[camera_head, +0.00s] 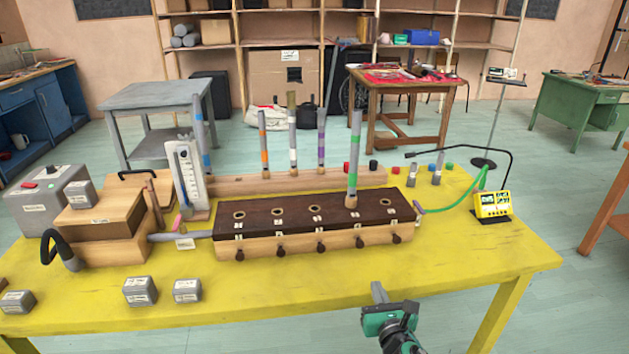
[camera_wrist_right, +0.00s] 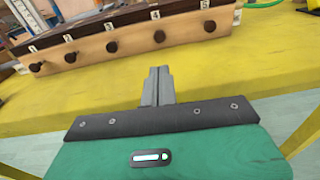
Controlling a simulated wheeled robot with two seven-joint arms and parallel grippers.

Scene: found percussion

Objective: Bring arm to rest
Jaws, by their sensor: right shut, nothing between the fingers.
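My right gripper (camera_head: 378,290) is at the front edge of the yellow table (camera_head: 455,265), low in the head view. In the right wrist view its two grey fingers (camera_wrist_right: 157,86) are together with nothing between them. It is apart from the dark-topped wooden box (camera_head: 315,225), whose front row of dark knobs also shows in the wrist view (camera_wrist_right: 112,47). My left gripper is not in view.
Grey weights (camera_head: 140,291) lie at the table's front left. Pipes with coloured bands stand in a rear wooden rack (camera_head: 270,182). A wooden bellows box (camera_head: 100,220) is at left. The table's front right is clear.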

